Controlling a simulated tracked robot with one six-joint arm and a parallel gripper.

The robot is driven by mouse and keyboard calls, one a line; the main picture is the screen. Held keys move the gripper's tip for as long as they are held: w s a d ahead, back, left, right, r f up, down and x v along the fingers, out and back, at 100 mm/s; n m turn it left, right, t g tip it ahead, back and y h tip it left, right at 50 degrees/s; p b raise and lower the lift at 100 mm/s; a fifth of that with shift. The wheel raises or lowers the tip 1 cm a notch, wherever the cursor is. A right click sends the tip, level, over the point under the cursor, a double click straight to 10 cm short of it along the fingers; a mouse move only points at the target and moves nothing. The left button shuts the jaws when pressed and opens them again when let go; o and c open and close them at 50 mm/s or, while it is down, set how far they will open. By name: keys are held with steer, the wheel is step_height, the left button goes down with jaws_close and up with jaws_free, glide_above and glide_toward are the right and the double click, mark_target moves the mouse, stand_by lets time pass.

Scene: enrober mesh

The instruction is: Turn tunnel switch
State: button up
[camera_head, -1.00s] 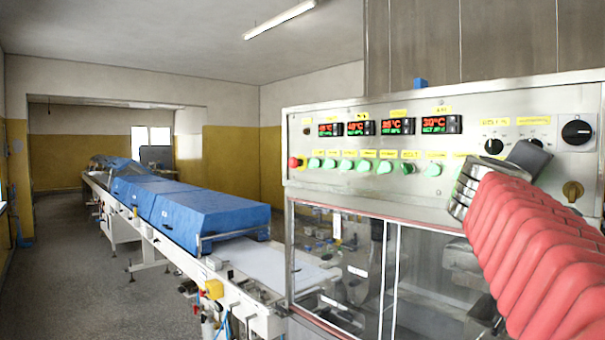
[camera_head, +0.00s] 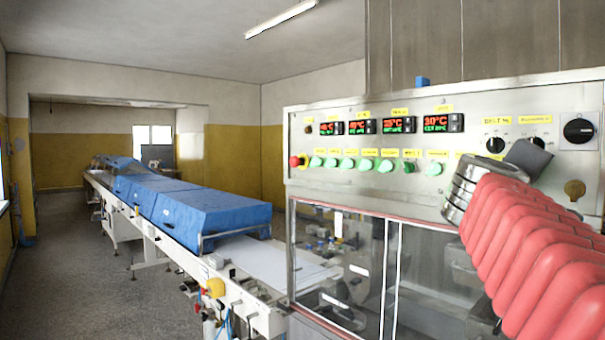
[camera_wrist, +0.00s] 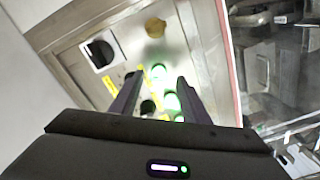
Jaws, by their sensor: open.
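The control panel (camera_head: 470,185) stands at right in the head view. It has a row of green switches (camera_head: 364,165) under small yellow labels, several black rotary knobs (camera_head: 494,145) and a yellow-brown knob (camera_head: 573,190). I cannot read which switch is the tunnel one. My gripper (camera_wrist: 160,78) is open and empty in the wrist view, its two dark fingers pointing at the panel. Lit green switches (camera_wrist: 158,73) appear between and beyond the fingers. The yellow-brown knob (camera_wrist: 155,27) and a large black knob (camera_wrist: 100,52) lie farther up. Contact cannot be told. My arm hides part of the panel.
A red button (camera_head: 296,162) is at the panel's left end. Temperature displays (camera_head: 391,126) sit above the green switches. Glass-fronted machine housing (camera_head: 345,270) lies below. A conveyor with blue covers (camera_head: 215,212) runs back at left, with open floor (camera_head: 90,290) beside it.

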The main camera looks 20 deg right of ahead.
steer(key=v, duration=1.1)
steer(key=shift+a, duration=0.2)
steer(key=shift+s+f, duration=0.1)
steer(key=shift+f, duration=0.05)
steer(key=w+a+f+y, duration=0.2)
steer(key=a+f+y, duration=0.2)
steer(key=f, duration=0.8)
steer(key=w+a+f+y, duration=0.1)
steer(key=a+f+y, duration=0.3)
steer(key=f, duration=0.8)
steer(key=s+a+f+y, duration=0.2)
steer(key=a+f+y, duration=0.2)
steer(key=a+f, duration=0.5)
steer(key=s+a+f+n+g+y, duration=0.1)
steer(key=a+f+y, duration=0.3)
steer(key=a+f, duration=0.6)
steer(key=shift+s+a+n+y, duration=0.3)
steer(key=shift+s+a, duration=0.55)
steer(key=shift+a, duration=0.2)
steer(key=shift+c, duration=0.3)
